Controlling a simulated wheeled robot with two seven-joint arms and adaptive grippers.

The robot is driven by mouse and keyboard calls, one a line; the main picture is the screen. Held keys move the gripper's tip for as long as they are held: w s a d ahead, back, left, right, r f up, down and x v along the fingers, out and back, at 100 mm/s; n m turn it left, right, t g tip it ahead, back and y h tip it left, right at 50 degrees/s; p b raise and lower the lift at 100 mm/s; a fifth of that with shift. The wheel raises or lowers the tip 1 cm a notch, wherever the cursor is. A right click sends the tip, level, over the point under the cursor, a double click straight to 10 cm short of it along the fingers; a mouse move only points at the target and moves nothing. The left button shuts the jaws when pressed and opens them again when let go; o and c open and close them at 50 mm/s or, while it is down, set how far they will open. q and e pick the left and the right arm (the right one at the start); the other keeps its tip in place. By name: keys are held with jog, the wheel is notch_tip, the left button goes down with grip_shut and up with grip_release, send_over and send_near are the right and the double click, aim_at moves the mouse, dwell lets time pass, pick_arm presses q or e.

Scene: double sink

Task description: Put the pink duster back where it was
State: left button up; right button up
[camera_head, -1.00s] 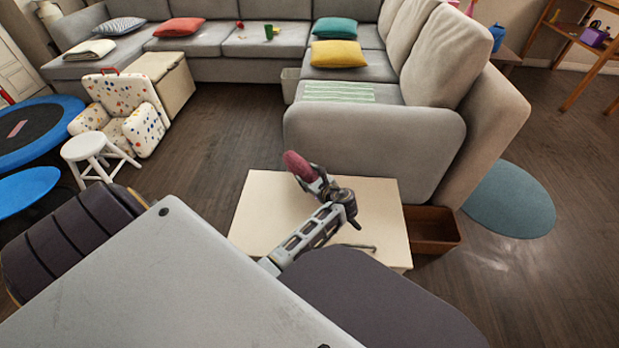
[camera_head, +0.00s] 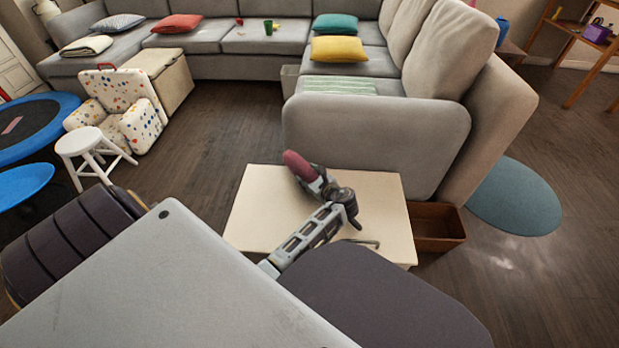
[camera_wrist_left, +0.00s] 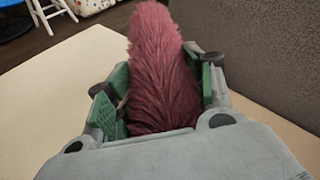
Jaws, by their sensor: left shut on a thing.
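The pink duster (camera_head: 296,163) shows as a dark pink, fluffy, rounded shape above the cream table. In the left wrist view the duster (camera_wrist_left: 162,70) lies between the green-padded fingers, its fluffy end pointing away from the wrist. My left gripper (camera_head: 317,182) is shut on the duster, and its fingers (camera_wrist_left: 160,88) also show in the left wrist view. The duster's other end is hidden behind the gripper body. My right gripper is not in view.
The cream table (camera_head: 255,215) stands below my left gripper, its visible top mostly bare. A grey sofa (camera_head: 375,135) stands behind it. A brown open box (camera_head: 437,222) is at its right. A white stool (camera_head: 85,143) and patterned chair (camera_head: 120,105) stand left. Dark floor lies between.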

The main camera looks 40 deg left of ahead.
pick_arm(q)
jog(key=shift+f, duration=0.2)
dwell(0.3)
jog(key=shift+f+b, duration=0.3)
jog(key=shift+f, duration=0.25)
dwell(0.6)
jog(key=o, duration=1.1)
jog(key=shift+r, duration=4.95)
